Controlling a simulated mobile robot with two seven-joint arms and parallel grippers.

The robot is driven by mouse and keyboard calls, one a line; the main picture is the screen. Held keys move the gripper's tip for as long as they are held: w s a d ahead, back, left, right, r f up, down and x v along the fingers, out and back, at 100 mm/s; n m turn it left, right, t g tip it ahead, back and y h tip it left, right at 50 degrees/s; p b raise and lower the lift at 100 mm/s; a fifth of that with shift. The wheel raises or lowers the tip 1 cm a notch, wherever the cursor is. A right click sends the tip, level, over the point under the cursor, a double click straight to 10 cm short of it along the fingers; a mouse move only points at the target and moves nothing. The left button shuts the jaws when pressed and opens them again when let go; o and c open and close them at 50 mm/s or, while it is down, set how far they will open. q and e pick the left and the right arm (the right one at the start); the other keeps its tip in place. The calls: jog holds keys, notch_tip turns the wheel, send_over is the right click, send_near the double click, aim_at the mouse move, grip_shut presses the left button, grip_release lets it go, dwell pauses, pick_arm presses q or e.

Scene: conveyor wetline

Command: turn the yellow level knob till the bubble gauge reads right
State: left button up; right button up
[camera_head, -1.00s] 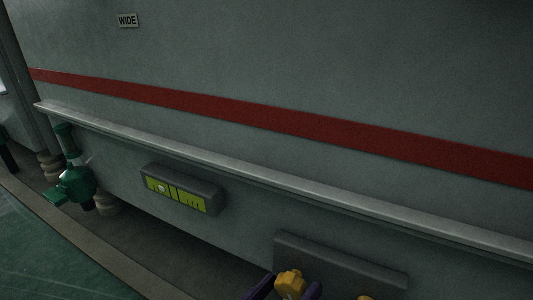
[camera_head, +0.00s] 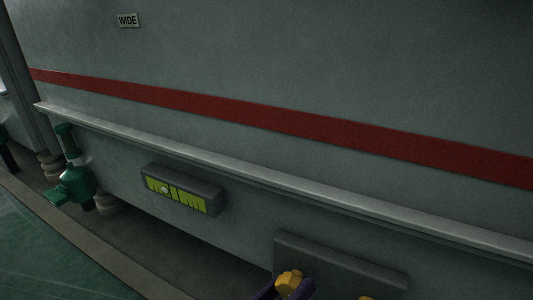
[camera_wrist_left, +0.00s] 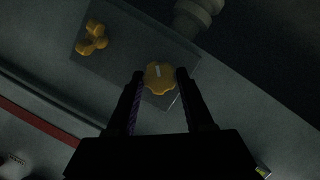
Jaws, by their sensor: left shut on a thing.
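The yellow level knob (camera_head: 289,283) sits on a grey plate at the bottom of the head view. In the left wrist view the knob (camera_wrist_left: 159,79) is round and scalloped with a white mark. My left gripper (camera_wrist_left: 160,76) is shut on it, one finger on each side. The gripper's purple fingers (camera_head: 284,291) look tilted in the head view. The bubble gauge (camera_head: 209,191) is a dark box with a yellow-green window. Its pale bubble (camera_head: 165,190) lies left of the dark middle line. My right gripper is not in view.
A second yellow knob (camera_wrist_left: 92,38), with lobes, is on the same grey plate (camera_head: 340,262). A long metal ledge (camera_head: 250,170) runs above the gauge and plate. A green valve-like fitting (camera_head: 73,185) stands at the left. A "WIDE" label (camera_head: 128,20) is higher up.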

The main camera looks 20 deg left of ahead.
pick_arm(q)
jog(key=shift+n, duration=0.4)
jog(key=shift+a+f+n+t+h, duration=0.1)
jog(key=shift+n+t+h, duration=0.4)
jog(key=shift+n, duration=0.8)
jog(key=shift+h, duration=0.3)
jog(key=shift+n, duration=0.5)
jog(key=shift+f+n, duration=0.1)
jog(key=shift+n, duration=0.9)
jog(key=shift+h, duration=0.4)
jog(key=n+t, duration=0.1)
jog(key=n, duration=0.2)
jog(key=shift+f, duration=0.1)
